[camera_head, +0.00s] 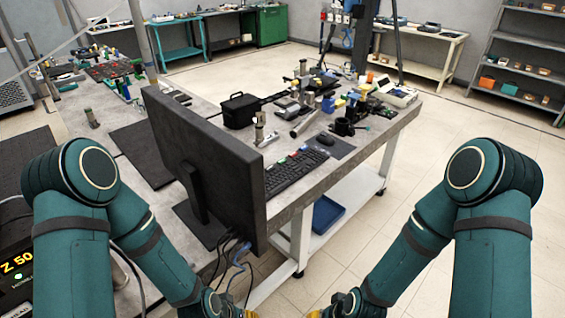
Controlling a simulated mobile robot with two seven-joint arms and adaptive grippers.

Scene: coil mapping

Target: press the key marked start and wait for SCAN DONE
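A black keyboard (291,178) lies on the workbench (345,172), right of a large black monitor (205,160). The monitor is seen from behind, so its screen and any SCAN DONE text are hidden. A few coloured patches, green, blue and red, show along the keyboard's far edge; no start marking is legible. The fingers of both grippers are outside the picture.
A mouse (326,140) sits on a dark pad beside the keyboard. A black case (240,111), tools and instruments crowd the bench behind. Cables (240,262) hang below the monitor. A blue tray (327,214) is on the lower shelf. The floor at right is clear.

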